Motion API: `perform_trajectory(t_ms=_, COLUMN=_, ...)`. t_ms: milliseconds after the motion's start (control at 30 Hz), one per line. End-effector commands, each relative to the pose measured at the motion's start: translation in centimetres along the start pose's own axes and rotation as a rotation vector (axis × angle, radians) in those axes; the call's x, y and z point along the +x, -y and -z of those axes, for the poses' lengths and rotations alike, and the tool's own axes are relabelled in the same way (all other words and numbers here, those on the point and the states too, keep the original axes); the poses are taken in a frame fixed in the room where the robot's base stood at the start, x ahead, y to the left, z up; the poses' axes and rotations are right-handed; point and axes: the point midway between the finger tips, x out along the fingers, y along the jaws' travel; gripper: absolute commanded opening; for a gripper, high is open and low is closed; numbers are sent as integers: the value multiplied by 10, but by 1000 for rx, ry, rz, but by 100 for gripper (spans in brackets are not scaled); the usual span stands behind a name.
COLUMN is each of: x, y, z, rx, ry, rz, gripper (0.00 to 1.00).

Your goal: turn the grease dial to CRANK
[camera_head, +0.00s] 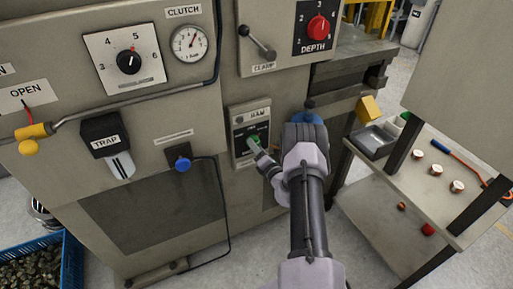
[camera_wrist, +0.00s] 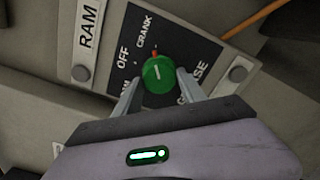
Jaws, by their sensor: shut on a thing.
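The green grease dial (camera_wrist: 157,76) sits on a dark plate (camera_wrist: 192,48) marked OFF, CRANK and GREASE. A further label at the left is partly hidden by a finger. The dial's white line and a red mark at its top edge point up toward the word CRANK. My gripper (camera_wrist: 158,84) is shut on the dial, one finger on each side. In the head view, my gripper (camera_head: 257,150) reaches the green dial (camera_head: 253,141) on the small panel; the fingers partly cover it.
Left of the panel are a blue knob (camera_head: 182,164), the TRAP lever (camera_head: 121,164) and a cable. The red DEPTH dial (camera_head: 319,27) and CLAMP lever (camera_head: 262,47) are above. A blue crate (camera_head: 72,262) is lower left.

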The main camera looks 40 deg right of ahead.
Motion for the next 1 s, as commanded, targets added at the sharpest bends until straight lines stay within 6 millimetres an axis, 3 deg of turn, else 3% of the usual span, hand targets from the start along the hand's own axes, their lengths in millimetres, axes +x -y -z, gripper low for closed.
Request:
perform_trajectory(t_ms=300, x=-1, y=1, z=1, rx=100, ry=-2, rz=2, gripper=7)
perform_trajectory(t_ms=800, x=-1, y=1, z=2, rx=117, ry=-3, rz=3, gripper=7)
perform_trajectory(t_ms=833, x=-1, y=1, z=2, rx=117, ry=-3, rz=3, gripper=50)
perform_trajectory(t_ms=933, x=-1, y=1, z=1, rx=117, ry=-2, rz=2, gripper=69)
perform_trajectory(t_ms=1000, x=0, y=0, z=1, rx=116, ry=-2, rz=2, gripper=69)
